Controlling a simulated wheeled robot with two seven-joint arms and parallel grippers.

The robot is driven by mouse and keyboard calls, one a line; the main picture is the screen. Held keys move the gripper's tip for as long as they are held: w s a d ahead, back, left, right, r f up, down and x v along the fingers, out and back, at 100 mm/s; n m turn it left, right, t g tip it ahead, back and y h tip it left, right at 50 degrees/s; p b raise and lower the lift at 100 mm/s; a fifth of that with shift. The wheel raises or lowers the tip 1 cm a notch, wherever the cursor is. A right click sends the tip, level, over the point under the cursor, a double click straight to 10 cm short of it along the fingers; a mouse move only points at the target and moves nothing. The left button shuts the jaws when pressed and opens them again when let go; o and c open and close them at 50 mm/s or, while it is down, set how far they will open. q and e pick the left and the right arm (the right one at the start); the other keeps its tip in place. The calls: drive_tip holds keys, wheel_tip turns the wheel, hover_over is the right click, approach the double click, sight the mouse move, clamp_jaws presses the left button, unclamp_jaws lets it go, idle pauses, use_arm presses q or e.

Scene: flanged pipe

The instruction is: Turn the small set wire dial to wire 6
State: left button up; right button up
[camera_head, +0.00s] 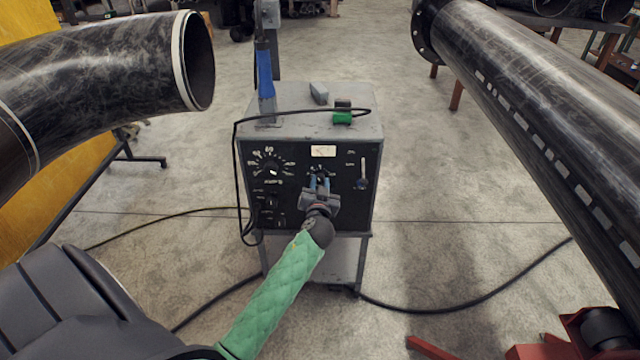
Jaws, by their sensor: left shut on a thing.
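The welding machine (308,214) is a grey box with a black front panel, standing in the middle of the view. A large dial (270,170) with a number scale is at the panel's upper left. The small set wire dial (320,172) is right of it, under a small pale display, and mostly hidden by my gripper. My right gripper is not in view.
A lever (362,182) sits on the panel's right side. A large pipe elbow (120,75) is at left, a long flanged pipe (540,100) at right. Cables lie on the floor.

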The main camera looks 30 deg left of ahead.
use_arm(q)
drive_tip(key=m+p, duration=0.1)
drive_tip(key=m, duration=0.3)
drive_tip(key=shift+m+p, duration=0.35)
drive_tip(key=shift+m, duration=0.35)
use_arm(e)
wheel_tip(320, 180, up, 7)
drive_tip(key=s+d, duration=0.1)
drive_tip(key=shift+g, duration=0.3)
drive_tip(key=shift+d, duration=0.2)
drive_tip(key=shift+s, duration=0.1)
use_arm(q)
drive_tip(key=o, duration=1)
